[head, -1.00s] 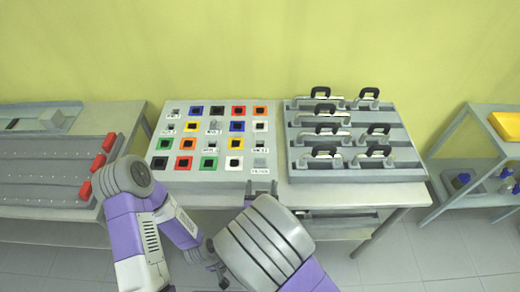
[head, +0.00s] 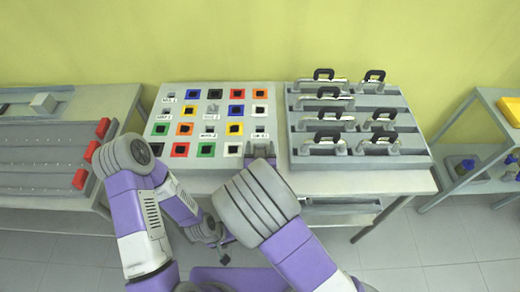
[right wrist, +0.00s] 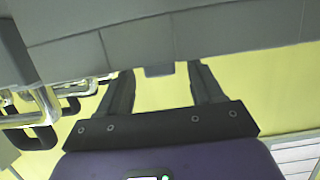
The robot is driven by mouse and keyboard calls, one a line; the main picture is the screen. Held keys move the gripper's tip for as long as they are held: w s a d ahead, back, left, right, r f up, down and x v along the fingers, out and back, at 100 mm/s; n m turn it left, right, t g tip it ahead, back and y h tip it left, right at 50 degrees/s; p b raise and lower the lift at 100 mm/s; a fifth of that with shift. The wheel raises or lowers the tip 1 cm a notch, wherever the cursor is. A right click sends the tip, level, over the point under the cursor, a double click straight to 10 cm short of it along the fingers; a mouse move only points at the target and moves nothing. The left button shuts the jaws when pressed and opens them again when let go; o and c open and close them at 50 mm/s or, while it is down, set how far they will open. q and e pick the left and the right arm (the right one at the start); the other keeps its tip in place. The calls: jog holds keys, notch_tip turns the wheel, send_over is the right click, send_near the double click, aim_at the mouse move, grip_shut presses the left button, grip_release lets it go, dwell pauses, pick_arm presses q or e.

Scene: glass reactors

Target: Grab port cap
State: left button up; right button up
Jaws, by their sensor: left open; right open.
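A sloped grey panel (head: 153,155) carries rows of coloured square frames with dark centres and several small grey pieces with white labels, including one grey piece (head: 211,115) near the middle. I cannot tell which of these is the port cap. My right gripper (head: 262,152) is open over the panel's lower right corner and hides what lies there. In the right wrist view its fingers (right wrist: 162,85) are apart, and a small grey block (right wrist: 159,70) shows between them at a grey edge; contact is unclear. My left gripper (head: 223,250) is open and low, in front of the table.
A grey rack (head: 415,160) with several black-handled metal pieces stands right of the panel. At left is a table with a grey slotted unit (head: 45,160) and red blocks (head: 80,179). A shelf with a yellow tray (head: 511,110) is at far right. Open floor lies in front.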

jog(key=c, duration=1.1)
